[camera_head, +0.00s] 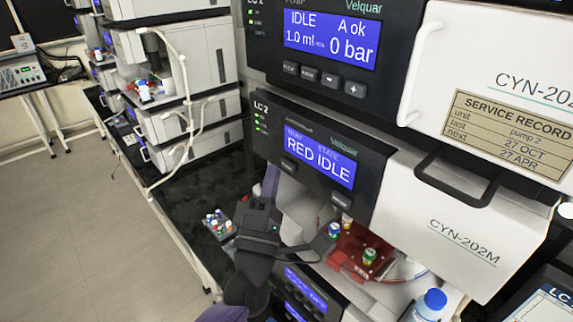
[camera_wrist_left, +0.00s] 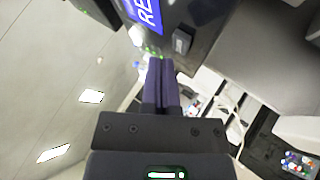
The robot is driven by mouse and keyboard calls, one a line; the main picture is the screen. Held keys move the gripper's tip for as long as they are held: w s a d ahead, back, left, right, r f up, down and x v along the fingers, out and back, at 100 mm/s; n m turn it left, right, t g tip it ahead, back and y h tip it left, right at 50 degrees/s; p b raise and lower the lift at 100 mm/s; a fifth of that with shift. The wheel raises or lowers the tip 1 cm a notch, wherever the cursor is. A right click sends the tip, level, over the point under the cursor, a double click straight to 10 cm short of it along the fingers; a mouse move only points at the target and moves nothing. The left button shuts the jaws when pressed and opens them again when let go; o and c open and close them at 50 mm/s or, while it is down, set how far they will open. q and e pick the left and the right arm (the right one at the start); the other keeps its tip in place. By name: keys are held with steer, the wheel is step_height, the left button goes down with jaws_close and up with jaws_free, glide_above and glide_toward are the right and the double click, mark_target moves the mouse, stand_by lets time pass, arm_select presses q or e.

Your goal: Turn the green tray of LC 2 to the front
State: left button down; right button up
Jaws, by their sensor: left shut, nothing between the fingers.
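The LC 2 sampler panel (camera_head: 320,178) reads "RED IDLE" on its blue display, with one button (camera_head: 289,165) under the display's left end and another button (camera_head: 341,200) under its right end. Below the panel, a red tray (camera_head: 350,246) with several small vials shows in the open bay. I see no green tray. My left gripper (camera_head: 270,178) is shut and empty, its fingers pointing up at the panel's lower left. In the left wrist view the shut fingertips (camera_wrist_left: 160,62) are beside the panel's green lights and a button (camera_wrist_left: 182,42). I cannot tell whether they touch. My right gripper is out of view.
A raised white cover (camera_head: 450,200) with a dark handle is right of the panel. The pump module (camera_head: 345,85) is above. A small vial rack (camera_head: 218,224) stands on the black bench at left. A blue-capped bottle (camera_head: 432,302) is at lower right. The left floor is clear.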

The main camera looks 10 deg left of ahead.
arm_select(q)
steer(key=shift+w+d, duration=0.1)
stand_by(0.3)
steer(key=shift+w+d, duration=0.2)
steer(key=shift+w, duration=0.05)
steer(key=shift+w+d+b, duration=0.25)
steer(key=shift+w+b, duration=0.05)
stand_by(0.7)
steer(key=shift+s+a, duration=0.55)
steer(key=shift+s, duration=0.1)
steer(key=shift+s+a+p, duration=0.4)
steer(key=shift+s+a, duration=0.35)
steer(key=shift+s, duration=0.25)
steer(key=shift+s+a+p, duration=0.4)
steer(key=shift+s+a, duration=0.35)
steer(key=shift+s, duration=0.2)
stand_by(3.8)
